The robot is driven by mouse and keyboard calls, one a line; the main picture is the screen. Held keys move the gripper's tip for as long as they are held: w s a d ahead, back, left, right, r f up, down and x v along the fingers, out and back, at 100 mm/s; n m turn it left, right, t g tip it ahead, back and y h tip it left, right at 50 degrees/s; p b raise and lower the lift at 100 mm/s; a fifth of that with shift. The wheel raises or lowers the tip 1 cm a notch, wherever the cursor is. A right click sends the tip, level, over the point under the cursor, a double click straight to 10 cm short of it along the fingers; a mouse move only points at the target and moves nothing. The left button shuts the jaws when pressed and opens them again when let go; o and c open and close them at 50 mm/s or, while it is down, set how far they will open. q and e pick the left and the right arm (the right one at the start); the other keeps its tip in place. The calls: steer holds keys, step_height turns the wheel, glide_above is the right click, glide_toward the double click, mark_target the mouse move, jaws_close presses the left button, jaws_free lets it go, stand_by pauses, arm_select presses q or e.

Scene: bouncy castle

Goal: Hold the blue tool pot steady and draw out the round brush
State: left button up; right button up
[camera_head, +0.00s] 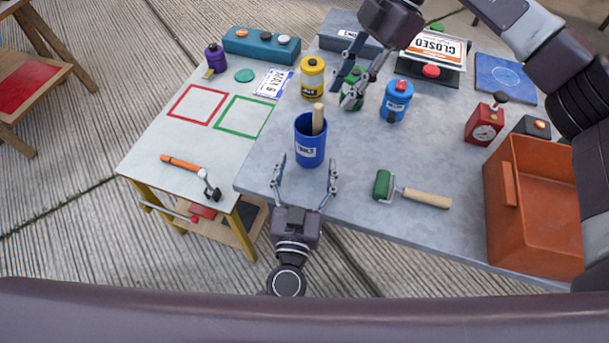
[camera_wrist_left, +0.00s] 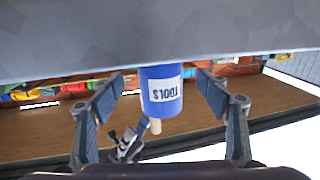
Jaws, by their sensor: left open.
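The blue tool pot (camera_head: 310,151), with a white label, stands upright near the front edge of the grey table. A pale wooden handle (camera_head: 318,119) sticks up from it; the brush's other end is hidden inside. My left gripper (camera_head: 306,178) is open in front of the pot, with its fingers pointing at the pot's two sides. In the left wrist view the pot (camera_wrist_left: 162,92) appears upside down between the open fingers, with clearance on both sides. My right gripper (camera_head: 358,84) is open above the table, behind and right of the handle, over a green object.
A yellow canister (camera_head: 312,78) stands behind the pot and a blue canister (camera_head: 396,101) to its right. A green roller (camera_head: 407,190) lies right of my left gripper. An orange bin (camera_head: 534,215) is at the far right. A white table (camera_head: 150,149) adjoins on the left.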

mark_target(308, 157)
arm_select(q)
steer(key=shift+w+d, duration=0.15)
steer(key=shift+w, duration=1)
steer(key=shift+w+d, duration=0.15)
steer(key=shift+w, duration=0.95)
